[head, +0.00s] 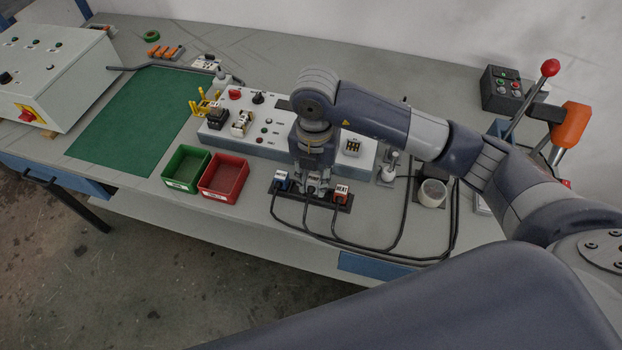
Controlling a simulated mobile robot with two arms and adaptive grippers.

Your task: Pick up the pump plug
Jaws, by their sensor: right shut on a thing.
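Three plugs with black cables stand in a row on a dark holder (346,208) at the front of the bench. The left one is a blue plug (282,182), and the right one is a red plug (341,194) whose label reads HEAT. Between them is a dark plug (313,187) with a pale label too small to read; I cannot tell for sure which is the pump plug. My right gripper (313,176) points down from above and is shut on the middle plug, which is partly hidden and still at its place in the row. My left gripper is out of view.
A green bin (187,167) and a red bin (224,178) stand left of the plugs. Behind is a grey control panel (262,140). A white cup (432,193) stands to the right. The green mat (130,120) is clear.

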